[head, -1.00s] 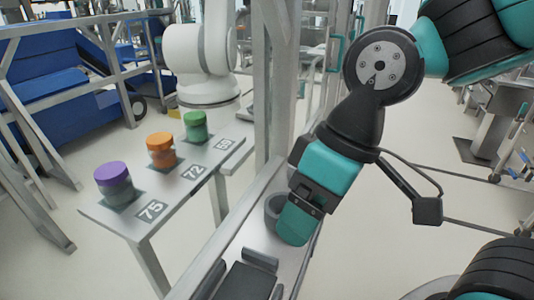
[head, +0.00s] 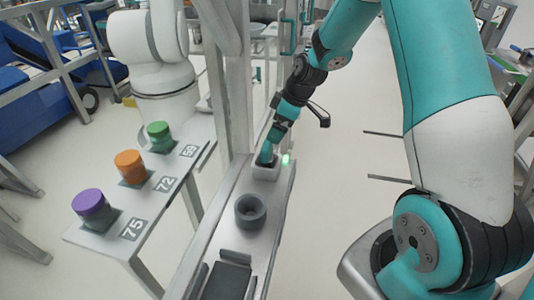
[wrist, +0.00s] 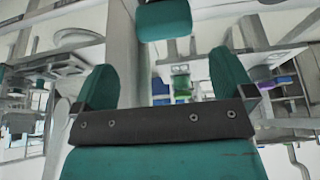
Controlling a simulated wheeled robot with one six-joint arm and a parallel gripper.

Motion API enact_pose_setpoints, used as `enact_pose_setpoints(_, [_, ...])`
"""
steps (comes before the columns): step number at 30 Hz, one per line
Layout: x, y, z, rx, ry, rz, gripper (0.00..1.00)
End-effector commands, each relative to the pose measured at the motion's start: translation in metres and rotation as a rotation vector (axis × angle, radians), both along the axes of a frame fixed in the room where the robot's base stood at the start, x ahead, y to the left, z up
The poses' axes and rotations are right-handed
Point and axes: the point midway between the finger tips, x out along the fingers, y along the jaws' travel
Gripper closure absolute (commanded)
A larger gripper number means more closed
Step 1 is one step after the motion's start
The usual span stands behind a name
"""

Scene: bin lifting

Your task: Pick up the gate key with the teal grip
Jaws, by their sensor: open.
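In the wrist view a teal block (wrist: 163,20), which looks like the grip of the gate key, shows at the top centre, ahead of the gap between my fingers. The rest of the key is not visible. My gripper (wrist: 165,68) is open, its two teal fingers apart with nothing between them. In the head view my gripper (head: 267,155) points down at a small pale box (head: 265,172) on the long rail. The key cannot be told apart from my teal fingers there.
A green light (head: 286,160) glows beside the box. A grey ring-shaped cup (head: 250,211) and a dark tray (head: 227,281) lie nearer on the rail (head: 217,217). Purple (head: 90,205), orange (head: 130,166) and green (head: 160,136) lidded jars stand on the left bench. A post rises beside the rail.

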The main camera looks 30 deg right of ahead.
Motion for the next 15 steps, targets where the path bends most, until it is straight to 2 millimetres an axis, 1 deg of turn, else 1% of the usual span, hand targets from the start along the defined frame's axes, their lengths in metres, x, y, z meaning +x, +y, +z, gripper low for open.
enact_pose_setpoints(3, [0.006, 0.008, -0.021, 0.001, 0.005, 0.002, 0.0])
enact_pose_setpoints(6, [0.01, 0.011, -0.035, 0.001, 0.003, 0.001, 0.0])
enact_pose_setpoints(15, [0.015, 0.02, -0.054, 0.001, 0.004, 0.002, 0.0])
